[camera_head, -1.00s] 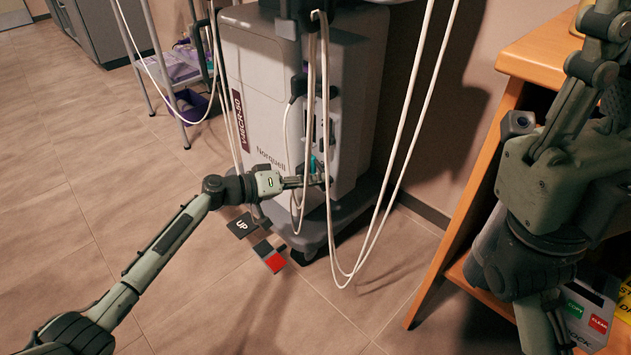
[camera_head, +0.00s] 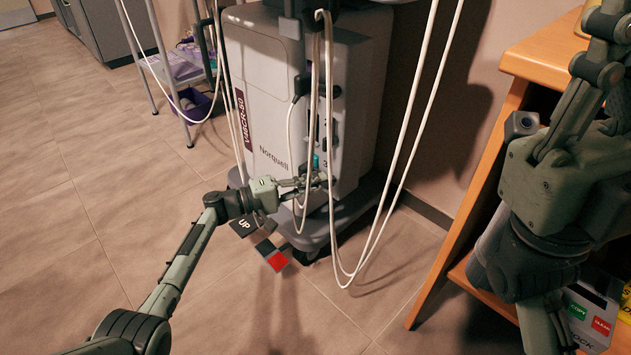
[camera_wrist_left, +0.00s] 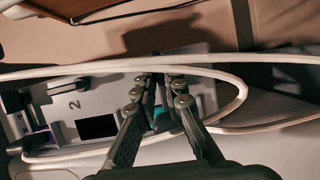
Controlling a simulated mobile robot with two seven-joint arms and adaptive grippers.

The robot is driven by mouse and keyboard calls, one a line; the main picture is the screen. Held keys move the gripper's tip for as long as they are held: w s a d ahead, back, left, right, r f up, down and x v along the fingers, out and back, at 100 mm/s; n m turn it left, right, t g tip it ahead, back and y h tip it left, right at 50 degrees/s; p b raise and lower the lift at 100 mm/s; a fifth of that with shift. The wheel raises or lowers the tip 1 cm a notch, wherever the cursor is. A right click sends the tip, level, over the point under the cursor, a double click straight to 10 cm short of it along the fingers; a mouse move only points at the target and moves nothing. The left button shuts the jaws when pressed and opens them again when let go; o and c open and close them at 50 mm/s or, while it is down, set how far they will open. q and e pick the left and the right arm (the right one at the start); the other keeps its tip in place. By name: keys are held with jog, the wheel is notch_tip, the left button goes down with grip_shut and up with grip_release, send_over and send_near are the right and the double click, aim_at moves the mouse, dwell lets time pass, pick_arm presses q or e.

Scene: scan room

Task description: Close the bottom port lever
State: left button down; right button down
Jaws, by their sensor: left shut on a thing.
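The white and grey machine (camera_head: 265,110) stands at the middle of the head view, its port panel on its right-hand side. My left gripper (camera_head: 318,179) reaches low onto that panel beside a teal part (camera_head: 316,161) near the number 3. In the left wrist view my gripper (camera_wrist_left: 165,78) has its fingertips close together at the panel, shut on what appears to be the bottom port lever, which the fingers mostly hide. The teal part (camera_wrist_left: 160,117) shows between the fingers. My right gripper (camera_head: 552,325) hangs at the lower right, its fingertips cut off or hidden.
White cables (camera_head: 385,190) hang in loops before the panel, and one cable (camera_wrist_left: 238,85) crosses near my left fingers. Another port handle (camera_wrist_left: 85,82) sits by the number 2. A wooden desk (camera_head: 535,55) stands right, a cart (camera_head: 175,75) behind left.

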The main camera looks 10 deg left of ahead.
pick_arm(q)
jog(key=shift+f, duration=0.1)
dwell(0.4)
jog(key=c, duration=1.6)
grip_release()
jog(key=shift+c, duration=0.2)
jog(key=v, duration=1.2)
